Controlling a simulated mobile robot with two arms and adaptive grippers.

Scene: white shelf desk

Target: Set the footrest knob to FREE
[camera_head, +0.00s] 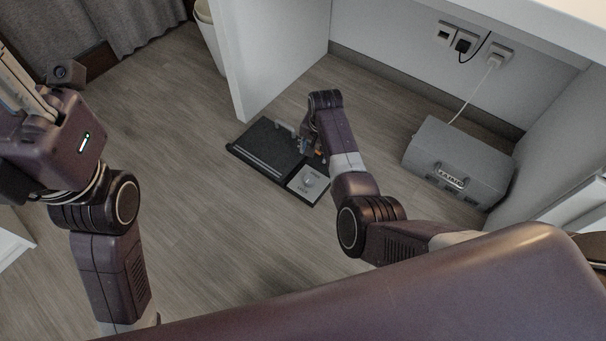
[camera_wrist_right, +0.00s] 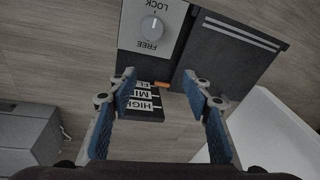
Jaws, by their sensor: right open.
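The footrest (camera_head: 262,150) is a dark flat unit on the floor beside the desk's white side panel. Its light grey plate carries a round knob (camera_head: 309,181), which also shows in the right wrist view (camera_wrist_right: 152,27) between the words LOCK and FREE, upside down there. I cannot tell surely which word the knob points to. My right gripper (camera_wrist_right: 160,92) is open and empty. Its blue fingers are apart, over the black scale marked HIGH with an orange pointer (camera_wrist_right: 162,85), short of the knob in the picture. My left gripper is at the left edge in the head view; its fingers are not clear.
A grey box (camera_head: 458,165) stands on the floor to the right, under wall sockets (camera_head: 465,42) with cords. The white desk panel (camera_head: 275,55) rises behind the footrest. A pale bin (camera_head: 210,35) is beyond it. The wood floor left of the footrest is clear.

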